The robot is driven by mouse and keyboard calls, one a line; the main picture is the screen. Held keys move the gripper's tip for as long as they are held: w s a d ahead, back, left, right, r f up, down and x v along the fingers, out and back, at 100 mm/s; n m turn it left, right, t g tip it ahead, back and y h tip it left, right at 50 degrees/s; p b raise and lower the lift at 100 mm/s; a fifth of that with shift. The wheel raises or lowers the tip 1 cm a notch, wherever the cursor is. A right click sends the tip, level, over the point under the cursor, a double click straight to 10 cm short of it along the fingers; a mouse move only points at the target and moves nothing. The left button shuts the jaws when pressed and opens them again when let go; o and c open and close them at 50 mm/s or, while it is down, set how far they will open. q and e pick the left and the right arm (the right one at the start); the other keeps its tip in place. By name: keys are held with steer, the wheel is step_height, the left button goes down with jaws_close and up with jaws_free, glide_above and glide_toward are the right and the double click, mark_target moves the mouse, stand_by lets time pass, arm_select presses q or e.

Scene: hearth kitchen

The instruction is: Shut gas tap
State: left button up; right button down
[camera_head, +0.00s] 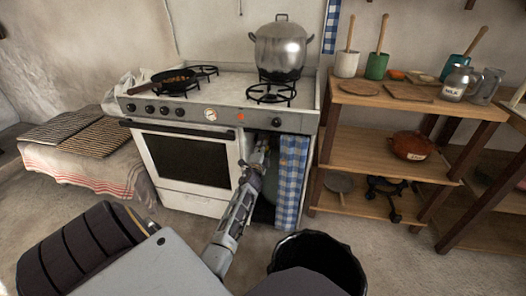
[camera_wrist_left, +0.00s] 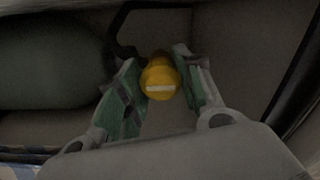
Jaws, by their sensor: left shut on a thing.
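The gas tap (camera_wrist_left: 160,78) is a yellow knob with a white bar across its face, which lies level in the left wrist view. My left gripper (camera_wrist_left: 158,92) is shut on it, with one green-padded finger on each side. In the head view my left gripper (camera_head: 258,158) reaches into the open bay at the right of the stove, beside the blue checked curtain (camera_head: 291,180). The tap cannot be made out there. A dark green rounded body, likely the gas cylinder (camera_wrist_left: 50,62), fills the left of the wrist view. My right gripper is not in view.
The white stove (camera_head: 188,162) carries a frying pan (camera_head: 172,82) and a large steel pot (camera_head: 281,47). A wooden shelf (camera_head: 375,145) with pots and jars stands to the right. A black bin (camera_head: 335,258) is on the floor near me. A dark hose (camera_wrist_left: 122,40) runs beside the tap.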

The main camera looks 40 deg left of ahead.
arm_select(q)
steer(key=shift+d, duration=0.1)
steer(key=o, duration=1)
steer(key=shift+o, duration=0.2)
steer(key=shift+s, duration=0.1)
steer(key=v, duration=1.1)
steer(key=shift+s+d, duration=0.15)
steer(key=shift+s, duration=0.2)
steer(key=shift+s, duration=0.1)
